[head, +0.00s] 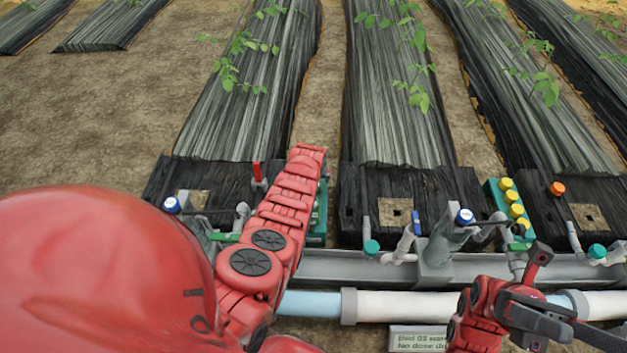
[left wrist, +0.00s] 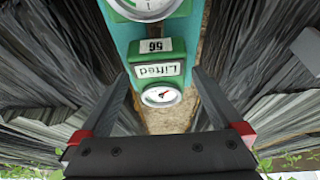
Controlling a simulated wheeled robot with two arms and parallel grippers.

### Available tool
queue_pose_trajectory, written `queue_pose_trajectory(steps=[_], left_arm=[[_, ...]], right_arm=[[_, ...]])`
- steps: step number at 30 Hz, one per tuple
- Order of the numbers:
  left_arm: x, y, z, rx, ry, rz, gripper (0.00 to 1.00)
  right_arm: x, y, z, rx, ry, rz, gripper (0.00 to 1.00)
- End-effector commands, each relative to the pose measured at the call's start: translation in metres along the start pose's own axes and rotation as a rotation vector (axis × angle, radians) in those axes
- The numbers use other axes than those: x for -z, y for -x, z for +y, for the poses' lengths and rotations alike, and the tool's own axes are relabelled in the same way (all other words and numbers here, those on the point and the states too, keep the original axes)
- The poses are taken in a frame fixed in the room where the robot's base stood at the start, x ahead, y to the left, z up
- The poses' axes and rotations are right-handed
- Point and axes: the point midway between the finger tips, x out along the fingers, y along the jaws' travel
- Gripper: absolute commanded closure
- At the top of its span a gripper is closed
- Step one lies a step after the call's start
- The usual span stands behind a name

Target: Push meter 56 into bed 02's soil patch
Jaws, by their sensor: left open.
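Meter 56 shows in the left wrist view as a teal body with a green-framed label "56" (left wrist: 155,45), a plate reading "Lifted" and a small round dial. My left gripper (left wrist: 166,93) is open, with one finger on either side of the meter's dial end; I see no clear contact. In the head view my left arm hides this gripper and most of a teal-green unit (head: 318,215) beside it. A square soil patch (head: 396,213) lies in the black sheet of the middle bed, above a partly legible "Bed 02" sign (head: 418,340). My right gripper (head: 572,300) is open and empty.
A grey rail (head: 345,265) and a thick pipe (head: 400,305) run across the front. Valves with blue caps (head: 465,216) and grey risers stand near the patch. A green block with yellow caps (head: 515,208) stands right of it. Plants grow on the beds behind.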

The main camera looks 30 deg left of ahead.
Motion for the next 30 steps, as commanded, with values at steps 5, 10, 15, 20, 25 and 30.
queue_pose_trajectory(steps=[5,10,15,20,25,30], left_arm=[[0.001,-0.007,0.000,0.000,0.000,0.002,0.00],[0.002,-0.009,0.000,0.000,0.000,0.003,0.00],[0.002,-0.010,0.000,0.000,-0.001,0.002,0.00],[0.001,-0.010,0.000,0.000,-0.001,0.002,0.00],[0.001,-0.010,0.000,0.000,-0.001,0.001,0.14],[0.001,-0.011,0.000,0.000,-0.001,0.001,0.45]], right_arm=[[0.020,-0.026,0.013,-0.089,-0.018,0.177,0.29],[0.033,-0.039,0.022,-0.147,-0.032,0.280,0.29],[0.039,-0.044,0.026,-0.171,-0.038,0.322,0.29],[0.039,-0.045,0.027,-0.173,-0.039,0.324,0.29],[0.038,-0.045,0.026,-0.171,-0.039,0.323,0.29],[0.038,-0.045,0.026,-0.171,-0.039,0.322,0.29]])
